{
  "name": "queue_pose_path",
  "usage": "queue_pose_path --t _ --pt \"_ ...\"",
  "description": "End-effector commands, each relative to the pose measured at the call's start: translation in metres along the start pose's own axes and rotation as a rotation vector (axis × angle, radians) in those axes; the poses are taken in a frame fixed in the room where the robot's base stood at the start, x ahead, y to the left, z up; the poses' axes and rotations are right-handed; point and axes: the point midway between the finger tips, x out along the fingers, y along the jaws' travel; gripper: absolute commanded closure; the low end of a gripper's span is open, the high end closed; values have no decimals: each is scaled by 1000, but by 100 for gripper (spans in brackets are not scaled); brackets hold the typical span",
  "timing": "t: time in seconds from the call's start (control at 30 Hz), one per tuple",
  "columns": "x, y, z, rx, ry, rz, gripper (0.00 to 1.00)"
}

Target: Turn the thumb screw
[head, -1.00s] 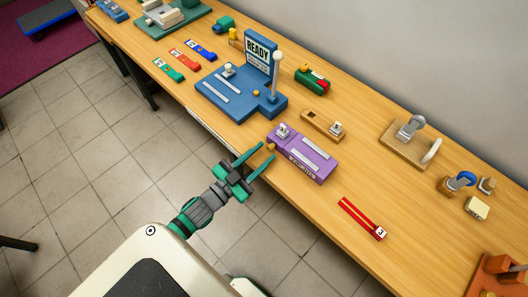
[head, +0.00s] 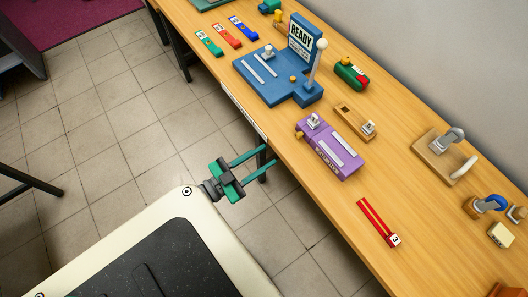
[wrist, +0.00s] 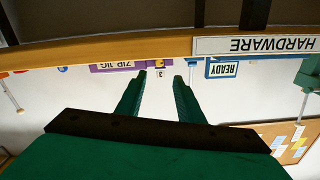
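A purple jig (head: 331,146) sits near the front edge of the bench, and a small brass-coloured knob (head: 299,134), which looks like the thumb screw, sticks out at its left end. My gripper (head: 270,155) is open and empty, off the front edge of the bench and left of the jig, apart from the knob. In the wrist view, which is upside down, my two green fingers (wrist: 160,78) stand apart with nothing between them. The purple jig (wrist: 117,66), lettered ZIP JIG, shows beyond the bench edge.
The bench front edge (wrist: 100,53) crosses the wrist view, with a HARDWARE label (wrist: 270,45). A blue fixture (head: 265,80) with a READY sign (head: 301,34) stands behind-left of the jig. A wooden block (head: 355,122) lies behind the jig, and red strips (head: 374,217) lie to the right.

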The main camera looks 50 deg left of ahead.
Motion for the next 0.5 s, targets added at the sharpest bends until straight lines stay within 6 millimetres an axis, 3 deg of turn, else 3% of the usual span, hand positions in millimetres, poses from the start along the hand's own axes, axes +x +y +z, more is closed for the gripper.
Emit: queue_pose_path --t 0.5 --pt "1 0 -1 -376 1 1 66"
